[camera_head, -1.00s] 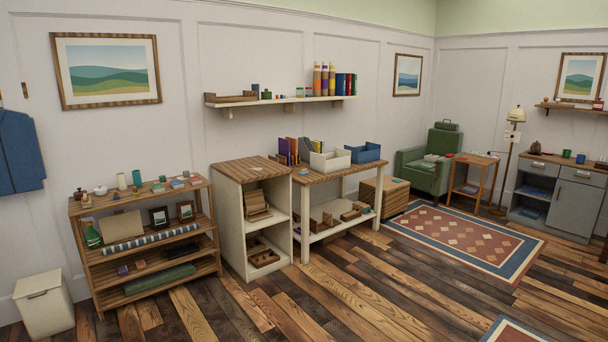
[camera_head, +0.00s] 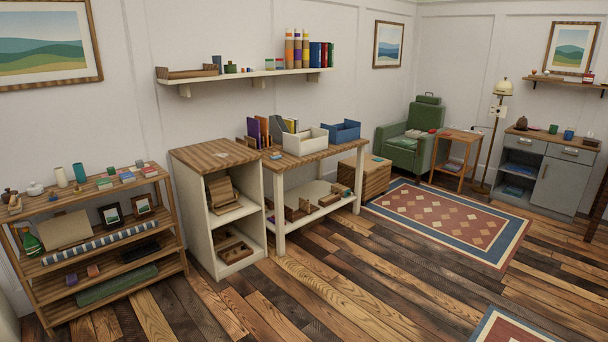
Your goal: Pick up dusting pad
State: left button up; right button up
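I cannot pick out a dusting pad for certain at this distance. Small coloured blocks or books (camera_head: 127,176) lie on the top of the wooden shelf unit (camera_head: 60,203) at left. Neither of my grippers is in view.
A grey cabinet (camera_head: 562,186), a side table (camera_head: 462,138) and a green armchair (camera_head: 405,150) stand at the back right. A wall shelf (camera_head: 245,75) hangs above the worktable. The plank floor (camera_head: 330,270) in front is clear, with a patterned rug (camera_head: 450,222) lying flat.

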aim_at(276, 155)
jog(key=i+u, duration=0.1)
jog(key=i, duration=0.6)
jog(key=i+u, duration=0.1)
jog(key=i, duration=1.25)
jog(key=i+u, duration=0.15)
jog(key=i, duration=0.5)
jog(key=i+l+u, duration=0.1)
jog(key=i, duration=0.55)
jog(key=i+u, duration=0.1)
jog(key=i, duration=0.5)
jog(key=i+u, duration=0.15)
jog(key=i, duration=0.45)
jog(key=i+l+u, duration=0.1)
jog(key=i, duration=0.55)
